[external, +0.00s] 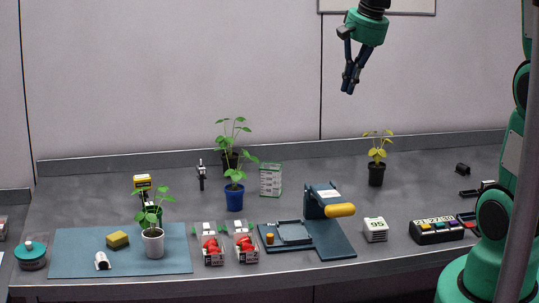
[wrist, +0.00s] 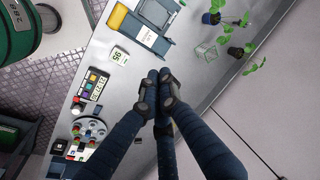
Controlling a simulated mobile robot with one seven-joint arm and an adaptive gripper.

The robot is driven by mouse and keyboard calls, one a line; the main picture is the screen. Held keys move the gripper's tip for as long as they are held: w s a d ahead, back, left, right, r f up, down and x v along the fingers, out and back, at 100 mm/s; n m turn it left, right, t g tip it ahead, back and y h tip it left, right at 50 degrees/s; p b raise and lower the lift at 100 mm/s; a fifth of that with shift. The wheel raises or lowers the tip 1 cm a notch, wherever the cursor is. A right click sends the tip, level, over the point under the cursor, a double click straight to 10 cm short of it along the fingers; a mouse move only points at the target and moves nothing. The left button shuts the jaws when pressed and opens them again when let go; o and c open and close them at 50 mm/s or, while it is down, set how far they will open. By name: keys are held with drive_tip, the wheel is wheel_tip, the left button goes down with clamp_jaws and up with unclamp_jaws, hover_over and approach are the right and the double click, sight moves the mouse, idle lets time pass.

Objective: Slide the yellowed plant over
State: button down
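The yellowed plant (external: 378,150), with yellow leaves on thin stems in a small black pot, stands upright toward the back right of the grey bench (external: 300,185). I cannot make it out in the wrist view, where my fingers block the middle. My gripper (external: 350,88) hangs high above the bench, up and to the left of the yellowed plant and well apart from it. Its dark fingers are close together with nothing between them. In the wrist view the fingertips (wrist: 160,80) also meet.
Green plants stand in a blue pot (external: 235,197), a black pot (external: 230,158) and a white pot (external: 153,243). Bench around the yellowed plant is clear.

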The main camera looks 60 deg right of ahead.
drive_tip(key=w+d+f+m, duration=0.2)
drive_tip(key=d+f+m, duration=0.15)
drive_tip(key=d, duration=0.35)
drive_tip(key=w+d+f+m+g+y, duration=0.15)
drive_tip(key=d+f, duration=0.25)
drive_tip(key=d, duration=0.4)
drive_tip(key=w+d+f+m+t+h, duration=0.1)
drive_tip(key=w+d+f+m, duration=0.2)
drive_tip(key=d, duration=0.4)
drive_tip(key=s+d+f+m+y, duration=0.1)
drive_tip(key=s+d+f+m, duration=0.2)
drive_tip(key=d+f, duration=0.6)
drive_tip(key=s+d+f+m+y, duration=0.1)
drive_tip(key=s+d+f+m, duration=0.2)
drive_tip(key=d+f, duration=0.6)
drive_tip(key=d+m, duration=0.1)
drive_tip(key=d, duration=0.3)
drive_tip(key=shift+s+d+f+m, duration=0.15)
drive_tip(key=shift+s+f+m, duration=0.15)
drive_tip(key=shift+s, duration=0.1)
